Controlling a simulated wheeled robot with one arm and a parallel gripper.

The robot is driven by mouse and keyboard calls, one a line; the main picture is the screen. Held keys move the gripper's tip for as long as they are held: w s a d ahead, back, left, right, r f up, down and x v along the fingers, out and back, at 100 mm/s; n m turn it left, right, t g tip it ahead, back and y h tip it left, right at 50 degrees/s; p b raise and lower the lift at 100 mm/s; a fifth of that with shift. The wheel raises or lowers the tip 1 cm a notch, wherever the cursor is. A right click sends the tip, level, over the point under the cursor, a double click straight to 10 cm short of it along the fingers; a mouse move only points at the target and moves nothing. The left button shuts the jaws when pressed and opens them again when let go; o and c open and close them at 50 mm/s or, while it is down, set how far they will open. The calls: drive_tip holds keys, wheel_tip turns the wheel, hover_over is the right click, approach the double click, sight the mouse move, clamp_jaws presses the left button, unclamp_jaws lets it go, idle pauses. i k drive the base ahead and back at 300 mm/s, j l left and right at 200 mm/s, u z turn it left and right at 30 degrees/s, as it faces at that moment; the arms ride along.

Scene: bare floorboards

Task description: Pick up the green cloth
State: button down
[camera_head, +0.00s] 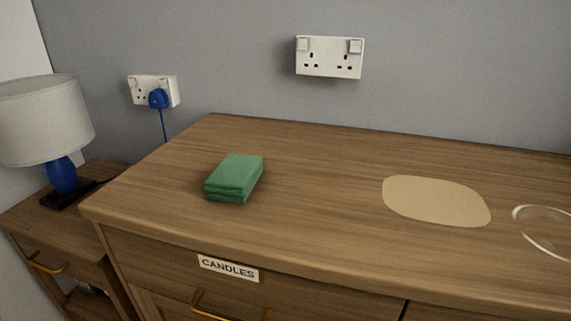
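The green cloth (235,177) is folded into a small thick stack. It lies flat on the left part of the wooden dresser top (310,200), a little back from the front edge. Nothing covers it and nothing touches it from the sides. My gripper is not in view.
A tan oval mat (436,201) lies to the right on the dresser, with a clear glass-like round item (545,228) at the right edge. A lamp (45,120) stands on a lower side table (28,218) at left. Wall sockets (330,57) are behind. The top around the cloth is clear.

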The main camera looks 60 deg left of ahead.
sight(234, 180)
drive_tip(key=u, duration=2.25)
drive_tip(key=z, duration=0.95)
drive_tip(key=k+j+u, duration=0.1)
drive_tip(key=k+j, duration=0.7)
drive_tip(key=i, duration=0.5)
